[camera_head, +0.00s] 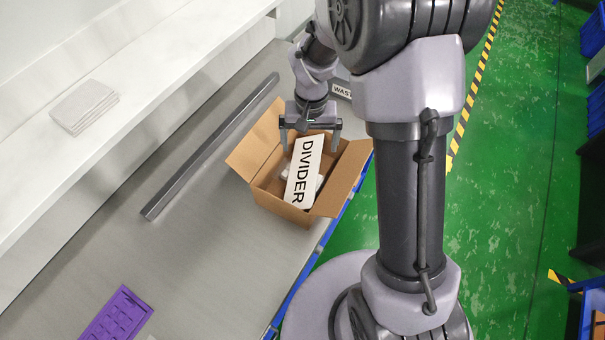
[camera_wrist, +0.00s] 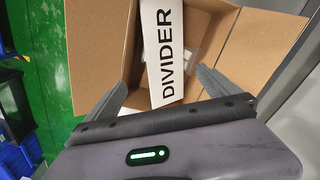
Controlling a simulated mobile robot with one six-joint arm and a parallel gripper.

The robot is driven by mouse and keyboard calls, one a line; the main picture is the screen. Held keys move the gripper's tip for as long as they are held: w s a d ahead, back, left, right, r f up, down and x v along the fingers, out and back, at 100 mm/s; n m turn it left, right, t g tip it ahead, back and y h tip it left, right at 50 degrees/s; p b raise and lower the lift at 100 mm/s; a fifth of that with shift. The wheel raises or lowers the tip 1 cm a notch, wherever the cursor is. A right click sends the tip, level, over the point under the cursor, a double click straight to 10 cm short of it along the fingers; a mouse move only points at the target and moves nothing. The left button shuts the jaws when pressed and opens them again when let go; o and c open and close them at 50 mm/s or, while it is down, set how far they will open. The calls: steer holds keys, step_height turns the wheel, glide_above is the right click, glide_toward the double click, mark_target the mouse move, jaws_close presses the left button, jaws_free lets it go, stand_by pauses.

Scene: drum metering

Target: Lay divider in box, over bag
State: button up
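The white divider (camera_head: 303,170), a flat panel with black lettering, is in the open cardboard box (camera_head: 268,198). In the wrist view the divider (camera_wrist: 163,50) runs lengthwise across the box (camera_wrist: 98,45). I cannot tell whether it lies fully flat. Parts of a pale bag (camera_wrist: 194,58) show beside and under the divider; most of it is hidden. My gripper (camera_head: 310,146) is over the far side of the box. Its fingers are spread wide, one on each side of the divider with gaps between, as the wrist view also shows (camera_wrist: 163,80).
The box flaps (camera_head: 350,177) are folded outward. A grey metal bar (camera_head: 210,147) lies on the bench left of the box. A purple tray (camera_head: 117,316) is at the near end. A white shelf (camera_head: 130,75) with stacked sheets (camera_head: 84,107) runs along the left.

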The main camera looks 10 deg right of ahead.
step_height(320, 180, up, 17)
steer(key=p, duration=0.4)
steer(key=shift+r, duration=0.2)
steer(key=s+a+f+t+b, duration=0.1)
steer(key=s+f+t+b, duration=0.1)
steer(key=s+b, duration=0.4)
steer(key=s+a+f+m+t+y+b, duration=0.1)
steer(key=s+f+t+b, duration=0.1)
steer(key=s+f+b, duration=0.2)
steer(key=s+a+f+t+y+b, duration=0.1)
steer(key=s+a+f+b, duration=0.1)
steer(key=s+b, duration=0.5)
steer(key=s+f, duration=0.1)
steer(key=s, duration=0.2)
steer(key=shift+t+b, duration=0.35)
steer(key=shift+t, duration=0.05)
steer(key=shift+s+f, duration=0.1)
steer(key=shift+c, duration=0.2)
